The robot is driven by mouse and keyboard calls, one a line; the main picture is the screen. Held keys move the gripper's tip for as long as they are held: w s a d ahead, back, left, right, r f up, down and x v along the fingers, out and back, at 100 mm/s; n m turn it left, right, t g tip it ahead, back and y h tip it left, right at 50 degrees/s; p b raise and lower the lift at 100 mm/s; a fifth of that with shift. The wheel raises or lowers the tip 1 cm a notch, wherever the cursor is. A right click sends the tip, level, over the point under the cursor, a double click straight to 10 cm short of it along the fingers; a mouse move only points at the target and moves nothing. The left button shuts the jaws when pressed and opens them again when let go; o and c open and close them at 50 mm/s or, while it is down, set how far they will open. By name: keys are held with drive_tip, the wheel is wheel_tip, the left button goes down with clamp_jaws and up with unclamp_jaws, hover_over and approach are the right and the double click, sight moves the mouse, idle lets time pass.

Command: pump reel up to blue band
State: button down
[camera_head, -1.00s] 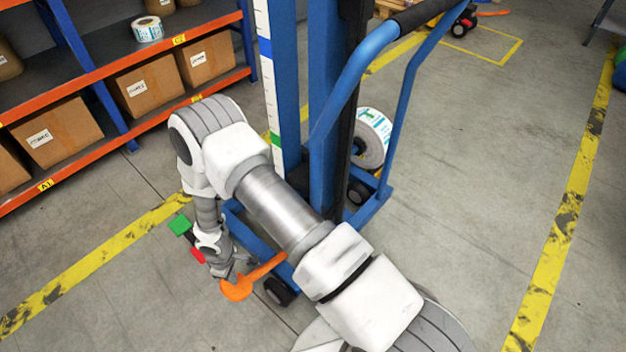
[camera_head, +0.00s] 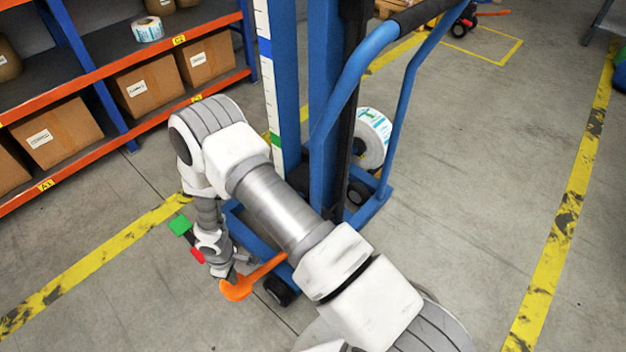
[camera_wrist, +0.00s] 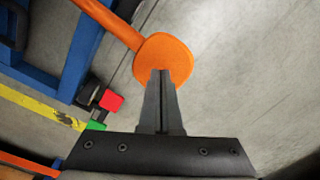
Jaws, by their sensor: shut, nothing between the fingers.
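A blue hand stacker (camera_head: 320,80) stands upright, with a white scale strip (camera_head: 264,90) on its mast. The strip carries a blue band (camera_head: 265,48) high up and a green band (camera_head: 276,139) lower down. A white label reel (camera_head: 371,138) sits low behind the mast, partly hidden by the frame. An orange pedal (camera_head: 238,289) sticks out from the stacker's base; its round pad (camera_wrist: 163,57) fills the middle of the wrist view. My gripper (camera_wrist: 162,72) is shut and empty, its fingertips over the pad's near edge. Whether they touch it I cannot tell.
A shelf rack (camera_head: 90,70) with cardboard boxes (camera_head: 150,88) and another reel (camera_head: 147,29) stands at the left. Yellow floor lines (camera_head: 560,235) run on both sides.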

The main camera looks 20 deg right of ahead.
idle(0.4)
drive_tip(key=shift+f+b, duration=1.2)
drive_tip(key=shift+f, duration=0.15)
wheel_tip(320, 180, down, 15)
drive_tip(key=r+p, duration=0.3)
drive_tip(key=r, duration=0.2)
drive_tip(key=r+p, duration=0.4)
drive_tip(key=r, duration=0.1)
drive_tip(key=s+r+p, duration=0.1)
drive_tip(key=r+p, duration=0.3)
drive_tip(key=r, duration=0.2)
drive_tip(key=shift+d, duration=0.15)
